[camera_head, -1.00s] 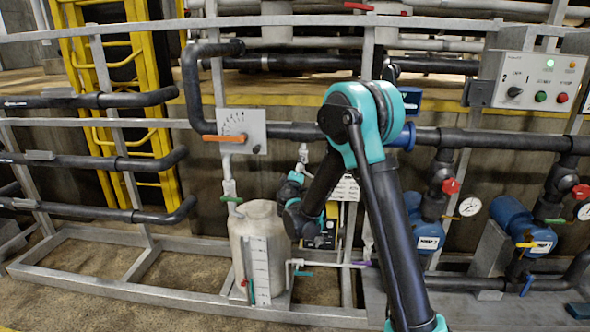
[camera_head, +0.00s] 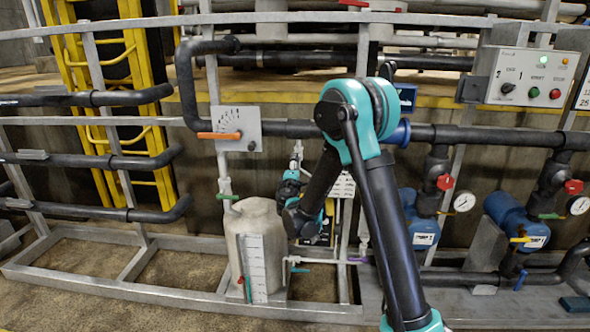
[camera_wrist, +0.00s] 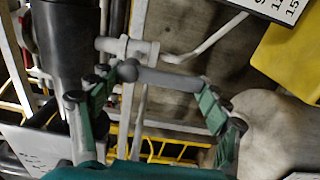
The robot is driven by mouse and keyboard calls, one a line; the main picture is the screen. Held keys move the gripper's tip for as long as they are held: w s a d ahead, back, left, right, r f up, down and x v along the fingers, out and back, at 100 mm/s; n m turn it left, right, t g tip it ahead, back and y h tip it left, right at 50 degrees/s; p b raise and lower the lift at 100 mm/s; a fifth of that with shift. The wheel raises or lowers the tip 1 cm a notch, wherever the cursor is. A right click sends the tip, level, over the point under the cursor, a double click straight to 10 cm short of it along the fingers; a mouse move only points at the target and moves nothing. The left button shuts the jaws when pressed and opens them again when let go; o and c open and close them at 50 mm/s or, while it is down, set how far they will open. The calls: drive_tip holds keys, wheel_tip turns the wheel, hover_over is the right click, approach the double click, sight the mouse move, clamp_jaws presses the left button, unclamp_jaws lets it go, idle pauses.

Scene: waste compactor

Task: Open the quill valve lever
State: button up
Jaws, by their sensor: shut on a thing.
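In the wrist view, my gripper (camera_wrist: 166,88) has its green fingers on either side of a grey lever (camera_wrist: 165,80) with a rounded knob at its left end. The fingers are shut on this lever, which I take for the quill valve lever. Its far end runs toward a grey pipe fitting (camera_wrist: 122,46). In the head view, my arm hides much of the gripper, and the held lever cannot be made out. The gripper is just above and right of the pale tank, below a small light valve fitting (camera_head: 297,152).
The pale tank (camera_head: 262,225) has a level scale on its front. A grey dial plate (camera_head: 240,120) with an orange handle (camera_head: 219,136) is above it. Dark pipes and grey rails surround the arm. Blue pumps (camera_head: 424,232) and a control box (camera_head: 535,77) stand at right.

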drive_tip(key=o, duration=1.7)
drive_tip(key=s, duration=1.2)
drive_tip(key=shift+a, duration=0.2)
drive_tip(key=s+d+f+m+g+h, duration=0.25)
drive_tip(key=s+d+m+g, duration=0.2)
drive_tip(key=d, duration=0.75)
drive_tip(key=s+d+f+m+g+h, duration=0.25)
drive_tip(key=s+d+m, duration=0.3)
drive_tip(key=d, duration=0.65)
drive_tip(key=s+f+m+g+y, duration=0.2)
drive_tip(key=s+f+m+g, duration=0.1)
drive_tip(key=s, duration=0.7)
drive_tip(key=s+d+f+m+g+y, duration=0.1)
drive_tip(key=s+f+m+g+y, duration=0.2)
drive_tip(key=s, duration=0.7)
wheel_tip(320, 180, down, 3)
drive_tip(key=shift+s+d+r+m+g+y, duration=0.15)
drive_tip(key=shift+s+d+m+g+y, duration=0.2)
drive_tip(key=shift+m, duration=0.55)
